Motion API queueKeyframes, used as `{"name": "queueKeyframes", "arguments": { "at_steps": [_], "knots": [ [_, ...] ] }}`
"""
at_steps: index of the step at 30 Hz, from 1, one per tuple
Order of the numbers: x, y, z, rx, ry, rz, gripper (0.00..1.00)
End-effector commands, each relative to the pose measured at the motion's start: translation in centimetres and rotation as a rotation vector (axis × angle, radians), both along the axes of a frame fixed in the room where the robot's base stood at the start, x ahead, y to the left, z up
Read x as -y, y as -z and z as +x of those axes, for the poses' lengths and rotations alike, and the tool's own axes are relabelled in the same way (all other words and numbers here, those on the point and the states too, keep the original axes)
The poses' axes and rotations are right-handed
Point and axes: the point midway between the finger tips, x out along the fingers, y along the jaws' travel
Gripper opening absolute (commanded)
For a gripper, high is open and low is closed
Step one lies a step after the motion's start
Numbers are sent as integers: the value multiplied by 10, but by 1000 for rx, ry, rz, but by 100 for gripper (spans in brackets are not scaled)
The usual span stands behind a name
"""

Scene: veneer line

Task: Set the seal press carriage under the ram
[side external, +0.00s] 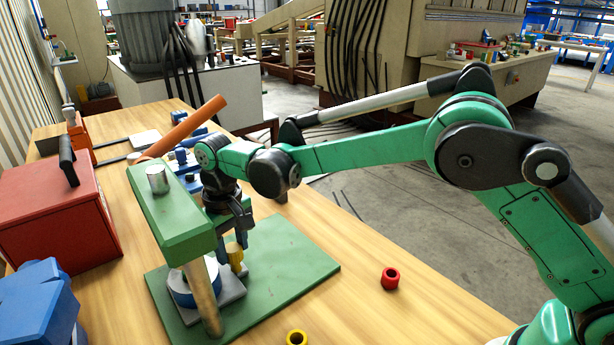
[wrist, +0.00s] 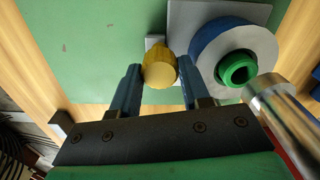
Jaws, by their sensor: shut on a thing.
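My gripper (wrist: 159,84) has its two blue fingers either side of a yellow knob (wrist: 160,68), shut on it. The knob joins the carriage's grey plate (wrist: 250,12), which carries a blue-and-white disc (wrist: 207,62) with a green ring (wrist: 237,68). In the side view my gripper (side external: 236,245) is low over the press's green base (side external: 290,262), right of the press head (side external: 172,215). The carriage disc (side external: 180,288) sits below the head, partly hidden by a metal post (side external: 205,305). A metal cylinder (wrist: 275,105) overlaps the disc's edge in the wrist view; exact ram alignment cannot be told.
An orange lever (side external: 185,125) rises from the press head. A red box (side external: 65,215) and a blue machine (side external: 40,305) stand to the left. The table right of the base is mostly clear.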

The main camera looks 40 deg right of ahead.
Motion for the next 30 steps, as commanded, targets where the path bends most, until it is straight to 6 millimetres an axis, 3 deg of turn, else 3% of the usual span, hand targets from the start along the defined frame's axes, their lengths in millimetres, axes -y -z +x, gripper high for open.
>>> {"name": "queueKeyframes", "arguments": {
  "at_steps": [6,16,17,18,26,30],
  "knots": [
    [-12,0,0,0,-1,1,0],
    [-15,0,0,4,-5,8,0],
    [-15,0,0,4,-5,8,50],
    [-15,0,0,4,-5,7,54],
    [-13,0,0,2,-2,6,54],
    [0,0,0,1,1,4,54]
  ]
}}
